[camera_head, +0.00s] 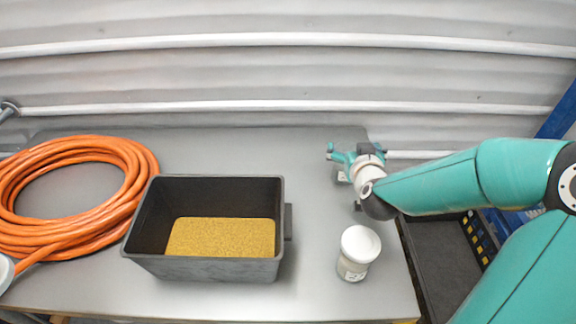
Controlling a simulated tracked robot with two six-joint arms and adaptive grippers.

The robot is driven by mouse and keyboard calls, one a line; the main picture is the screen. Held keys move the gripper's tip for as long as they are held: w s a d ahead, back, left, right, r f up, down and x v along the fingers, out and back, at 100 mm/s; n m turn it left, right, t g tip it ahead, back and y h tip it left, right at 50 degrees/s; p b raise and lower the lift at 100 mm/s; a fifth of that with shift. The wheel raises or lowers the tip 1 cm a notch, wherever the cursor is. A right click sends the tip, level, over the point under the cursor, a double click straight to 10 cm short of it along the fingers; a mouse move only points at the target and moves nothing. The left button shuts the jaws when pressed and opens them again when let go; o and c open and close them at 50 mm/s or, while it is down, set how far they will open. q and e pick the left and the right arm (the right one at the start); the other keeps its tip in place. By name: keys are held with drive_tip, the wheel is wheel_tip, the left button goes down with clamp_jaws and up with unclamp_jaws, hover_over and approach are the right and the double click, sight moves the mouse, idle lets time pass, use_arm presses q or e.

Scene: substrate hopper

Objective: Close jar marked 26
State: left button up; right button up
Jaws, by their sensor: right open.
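A small jar (352,270) with a white lid (361,244) on top stands upright near the table's front right. Its label is too small to read, and I cannot tell whether the lid is tight. My right gripper (333,155) is open, with teal fingers, near the table's back right edge. It is behind the jar and apart from it, pointing left. Part of it is hidden by its own wrist. My left gripper is not in view.
A black bin (137,243) holding yellow granules (222,238) stands left of the jar. A coiled orange hose (135,165) lies at the left. A dark crate (437,262) is beyond the table's right edge. The grey table (240,150) is clear behind the bin.

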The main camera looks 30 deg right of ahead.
wheel_tip(320, 180, down, 7)
drive_tip(key=b, duration=0.6)
drive_tip(key=shift+x, duration=1.15)
drive_tip(key=shift+s, duration=0.1)
drive_tip(key=shift+d, duration=0.1)
